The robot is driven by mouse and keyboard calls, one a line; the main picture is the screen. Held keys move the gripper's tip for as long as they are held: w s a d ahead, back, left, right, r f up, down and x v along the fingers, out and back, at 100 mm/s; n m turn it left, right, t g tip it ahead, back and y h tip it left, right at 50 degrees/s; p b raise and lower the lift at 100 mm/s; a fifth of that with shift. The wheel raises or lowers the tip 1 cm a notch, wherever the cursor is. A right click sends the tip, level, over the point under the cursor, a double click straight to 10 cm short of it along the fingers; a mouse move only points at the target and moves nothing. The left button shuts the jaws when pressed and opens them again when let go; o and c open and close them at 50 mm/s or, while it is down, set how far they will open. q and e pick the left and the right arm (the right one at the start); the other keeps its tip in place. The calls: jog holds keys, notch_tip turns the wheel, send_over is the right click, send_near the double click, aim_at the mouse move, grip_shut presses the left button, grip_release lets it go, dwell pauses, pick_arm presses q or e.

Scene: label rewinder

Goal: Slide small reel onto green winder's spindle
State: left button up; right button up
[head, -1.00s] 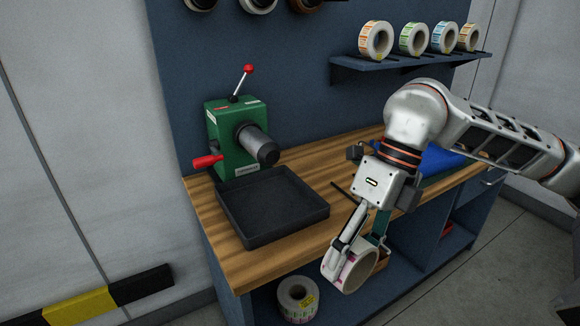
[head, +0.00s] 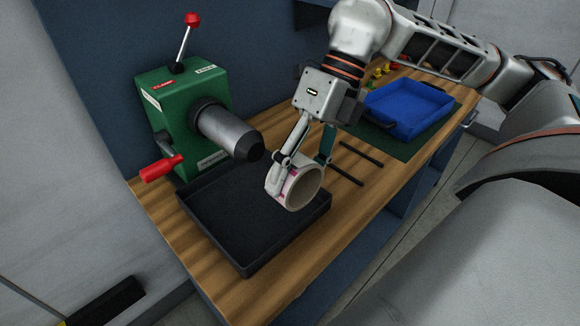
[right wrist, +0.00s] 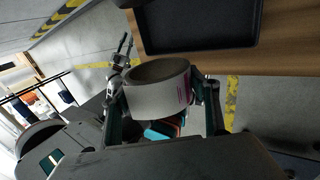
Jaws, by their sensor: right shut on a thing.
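The green winder (head: 185,115) stands at the back left of the bench. Its grey spindle (head: 228,130) with a dark end sticks out toward the front right. My right gripper (head: 303,172) is shut on the small reel (head: 302,190), a pale ring with pink marks. It holds the reel above the right edge of the black tray, to the right of and apart from the spindle's end. In the right wrist view the reel (right wrist: 158,98) sits between the two fingers, its hollow core showing.
The black tray (head: 245,268) lies on the wooden bench (head: 312,258) below the spindle. A red side handle (head: 160,168) and a red-knobbed lever (head: 186,40) stick out of the winder. A blue bin (head: 408,105) and dark rods (head: 362,153) lie to the right.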

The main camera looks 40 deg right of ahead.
aim_at(224, 110)
jog(key=shift+w+r, duration=0.1)
jog(key=shift+w, duration=0.1)
jog(key=shift+w+a, duration=0.25)
jog(key=shift+w, duration=1.45)
jog(key=shift+w+a, duration=0.25)
jog(key=shift+w, duration=1.4)
jog(key=shift+w+a, duration=0.25)
jog(key=shift+w, duration=1.45)
jog(key=shift+w+a, duration=0.15)
jog(key=shift+w, duration=0.75)
jog(key=shift+w+a+p, duration=0.2)
jog(key=shift+w+p, duration=0.35)
jog(key=shift+w, duration=1)
jog(key=shift+w+a+p, duration=0.2)
jog(key=shift+w+p, duration=0.2)
jog(key=shift+w, duration=0.95)
jog(key=shift+w+a+p, duration=0.2)
jog(key=shift+w+p, duration=0.15)
jog(key=shift+w, duration=1.55)
jog(key=shift+w, duration=0.1)
jog(key=o, duration=1.2)
